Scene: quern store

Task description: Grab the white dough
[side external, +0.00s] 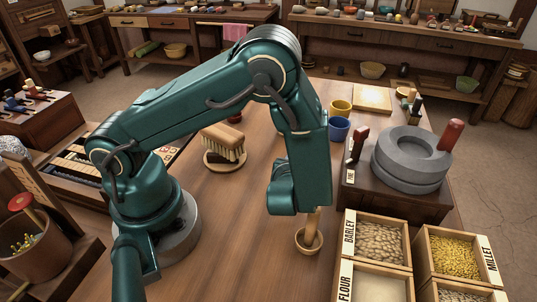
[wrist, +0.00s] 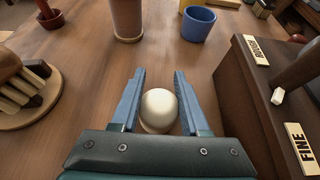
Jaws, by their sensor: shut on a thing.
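The white dough (wrist: 159,108) is a smooth, pale cream ball in the wrist view. It sits between the two blue fingers of my gripper (wrist: 159,98), which is shut on it, one finger against each side. Bare wooden table shows past the fingertips. In the side external view the arm hangs over the middle of the table, and its wrist hides the fingers and the dough. I cannot tell whether the dough is off the table.
A brush (side external: 223,143) is left. A blue cup (wrist: 198,24) and brown cylinder (wrist: 127,18) stand beyond.

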